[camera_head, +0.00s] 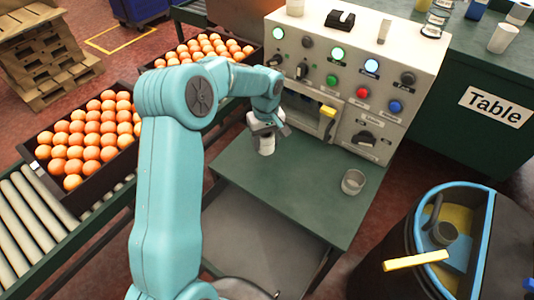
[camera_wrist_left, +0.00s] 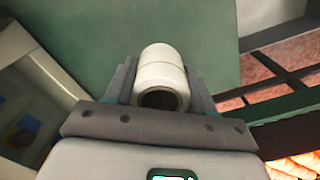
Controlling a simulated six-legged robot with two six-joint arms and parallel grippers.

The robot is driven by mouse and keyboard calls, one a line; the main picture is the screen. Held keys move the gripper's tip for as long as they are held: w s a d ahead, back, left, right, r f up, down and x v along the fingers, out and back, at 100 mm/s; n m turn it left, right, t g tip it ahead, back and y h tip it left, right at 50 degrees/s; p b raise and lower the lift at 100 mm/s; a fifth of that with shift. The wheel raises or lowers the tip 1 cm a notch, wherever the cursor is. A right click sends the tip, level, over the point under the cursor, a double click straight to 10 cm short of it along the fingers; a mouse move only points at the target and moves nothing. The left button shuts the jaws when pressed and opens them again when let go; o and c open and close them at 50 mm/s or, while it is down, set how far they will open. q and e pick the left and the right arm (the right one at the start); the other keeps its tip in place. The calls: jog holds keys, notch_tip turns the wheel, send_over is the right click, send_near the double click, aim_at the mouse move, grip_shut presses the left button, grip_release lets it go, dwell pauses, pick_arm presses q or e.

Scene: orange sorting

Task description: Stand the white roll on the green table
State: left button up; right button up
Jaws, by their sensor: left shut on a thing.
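My left gripper (camera_head: 266,128) is shut on the white roll (camera_head: 266,146), in front of the control panel. The roll looks about upright and its lower part shows below the fingers. In the left wrist view the roll (camera_wrist_left: 162,66) sits between the fingers, with its dark hollow end facing the camera. The green table (camera_head: 300,190) lies below it, and its green top also shows in the wrist view (camera_wrist_left: 212,30). I cannot tell whether the roll touches the table. My right gripper is not in view.
A grey cup (camera_head: 353,181) stands on the table's right part. The control panel (camera_head: 345,70) stands at its back. Crates of oranges (camera_head: 40,170) are at the left. A black bin (camera_head: 372,262) is at the lower right. The table's middle is clear.

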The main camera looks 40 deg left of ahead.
pick_arm(q)
notch_tip(320, 180, down, 5)
jog(key=shift+f, duration=0.15)
jog(key=shift+w+a+f, duration=0.1)
jog(key=shift+f, duration=0.3)
jog(key=shift+r, duration=0.1)
jog(key=shift+b, duration=0.35)
jog(key=shift+f, duration=0.25)
jog(key=o, duration=1)
jog(key=shift+r, duration=0.1)
